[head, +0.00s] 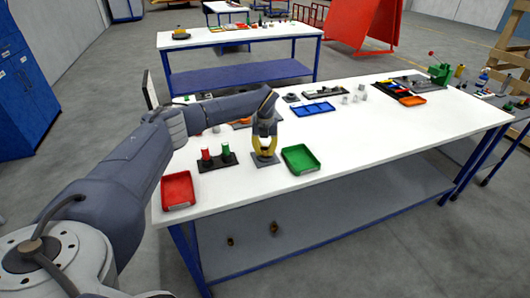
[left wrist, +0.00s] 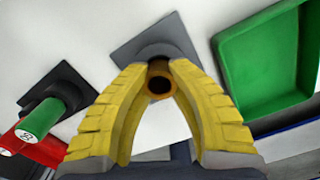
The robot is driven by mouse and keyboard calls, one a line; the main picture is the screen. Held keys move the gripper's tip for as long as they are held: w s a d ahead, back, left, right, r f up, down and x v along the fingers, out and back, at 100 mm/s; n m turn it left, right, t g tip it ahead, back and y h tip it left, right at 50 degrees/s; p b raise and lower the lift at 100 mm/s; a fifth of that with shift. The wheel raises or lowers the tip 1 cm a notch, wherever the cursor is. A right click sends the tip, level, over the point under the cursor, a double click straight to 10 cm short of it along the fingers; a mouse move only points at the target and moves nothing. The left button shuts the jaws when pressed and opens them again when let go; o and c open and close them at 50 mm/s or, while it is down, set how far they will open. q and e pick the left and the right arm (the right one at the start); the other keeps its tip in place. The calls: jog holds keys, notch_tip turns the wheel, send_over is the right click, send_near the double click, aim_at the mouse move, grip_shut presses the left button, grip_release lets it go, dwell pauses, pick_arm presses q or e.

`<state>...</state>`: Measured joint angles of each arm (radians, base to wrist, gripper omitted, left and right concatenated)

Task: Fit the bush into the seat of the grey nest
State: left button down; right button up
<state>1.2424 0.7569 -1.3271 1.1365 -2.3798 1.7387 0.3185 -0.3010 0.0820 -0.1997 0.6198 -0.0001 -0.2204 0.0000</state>
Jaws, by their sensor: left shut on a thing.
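My left gripper (head: 265,156) has yellow fingers and points down at the grey nest (head: 267,162), a flat square plate on the white table. In the left wrist view, the gripper (left wrist: 161,66) is shut on the bush (left wrist: 160,86), a small brown ring with a dark hole, held between the fingertips. The grey nest (left wrist: 131,48) shows there just past the fingertips, with a round raised seat partly hidden by the fingers and bush. I cannot tell whether the bush touches the seat. The bush is hidden in the head view. My right gripper is not in view.
A green tray (head: 301,160) lies close to the right of the nest. A black stand (head: 217,163) with a red and a green cylinder is close to its left. A red tray (head: 178,190) is at the table's left corner. A blue tray (head: 314,109) lies farther back.

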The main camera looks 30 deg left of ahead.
pick_arm(q)
jog(key=shift+f, duration=0.35)
jog(key=shift+f, duration=0.2)
jog(key=c, duration=1.3)
grip_release()
